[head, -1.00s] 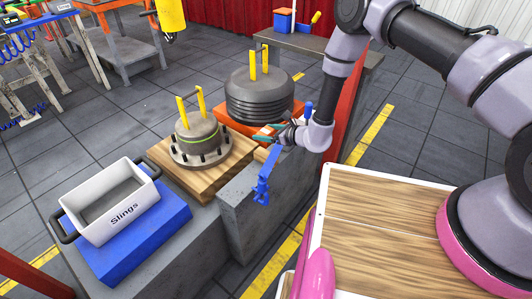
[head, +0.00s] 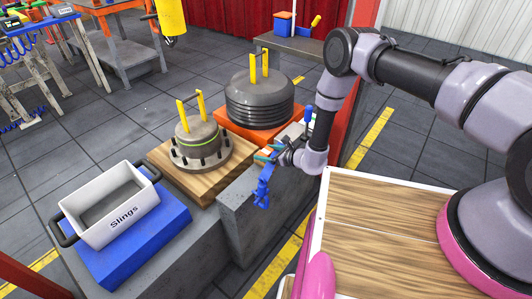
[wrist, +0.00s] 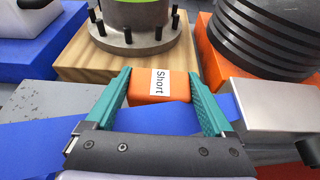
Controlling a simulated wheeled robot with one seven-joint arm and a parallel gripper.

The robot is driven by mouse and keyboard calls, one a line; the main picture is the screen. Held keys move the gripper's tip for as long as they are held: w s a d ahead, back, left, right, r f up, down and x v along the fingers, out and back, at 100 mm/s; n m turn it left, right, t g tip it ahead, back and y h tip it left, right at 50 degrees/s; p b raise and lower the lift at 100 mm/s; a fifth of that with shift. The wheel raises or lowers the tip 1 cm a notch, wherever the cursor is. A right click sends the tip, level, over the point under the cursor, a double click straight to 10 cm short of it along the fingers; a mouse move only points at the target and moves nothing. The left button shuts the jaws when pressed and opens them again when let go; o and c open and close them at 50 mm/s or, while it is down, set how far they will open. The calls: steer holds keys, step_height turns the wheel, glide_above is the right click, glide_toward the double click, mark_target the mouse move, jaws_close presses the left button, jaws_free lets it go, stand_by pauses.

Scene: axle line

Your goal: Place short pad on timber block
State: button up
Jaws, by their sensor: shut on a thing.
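My gripper (head: 267,155) is low over the grey ledge, right of the wooden block. In the wrist view its teal fingers (wrist: 160,88) are shut on the short pad (wrist: 146,87), an orange block with a white "Short" label. A wide timber block (head: 160,158) lies under a flanged hub; its wood also shows beyond the pad in the wrist view (wrist: 75,60). The pad is in front of that wood's near edge. Whether the pad touches anything below is hidden.
The hub (head: 195,140) has yellow handles. A ribbed dark stack (head: 260,100) stands on an orange base (head: 240,131). A "Slings" bin (head: 118,213) sits on a blue block at left. A blue strap-like piece (wrist: 160,120) crosses beneath the fingers. A metallic box (wrist: 272,103) is close at right.

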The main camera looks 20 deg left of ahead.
steer(key=o, duration=1.2)
steer(key=shift+d+r, duration=0.1)
steer(key=shift+r, duration=0.05)
steer(key=v, duration=1.2)
steer(key=shift+w+r, duration=0.1)
steer(key=shift+r, duration=0.05)
